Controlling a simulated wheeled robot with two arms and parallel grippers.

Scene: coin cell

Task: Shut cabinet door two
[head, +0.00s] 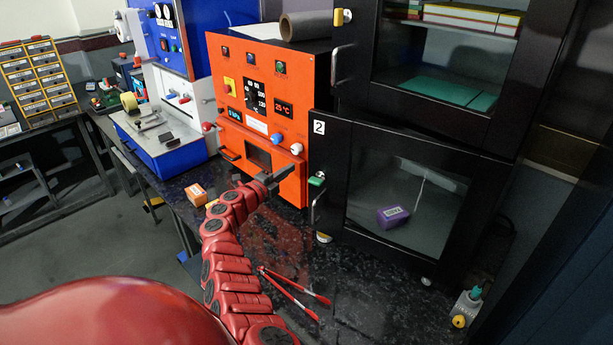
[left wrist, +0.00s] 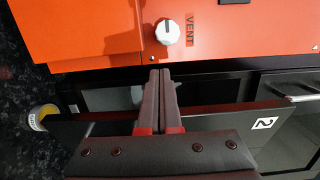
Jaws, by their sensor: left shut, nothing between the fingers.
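Cabinet door two (head: 333,160), a black frame with a glass pane and a white "2" label, is on the lower cabinet at the right. It appears ajar, its left edge standing out from the cabinet. It has a silver handle (head: 314,208). In the left wrist view the door (left wrist: 215,121) crosses sideways, with a dark gap beside the orange machine. My left gripper (head: 290,175) is shut and empty, just left of the door's edge. Its fingers (left wrist: 160,75) show together in the left wrist view; contact with the door cannot be told. My right gripper is not in view.
The orange control machine (head: 229,68) stands left of the door, its white vent knob (left wrist: 167,32) close to my fingers. A purple box (head: 393,216) shows through the glass. Red-handled tongs (head: 293,290) and an orange box (head: 195,194) lie on the dark bench.

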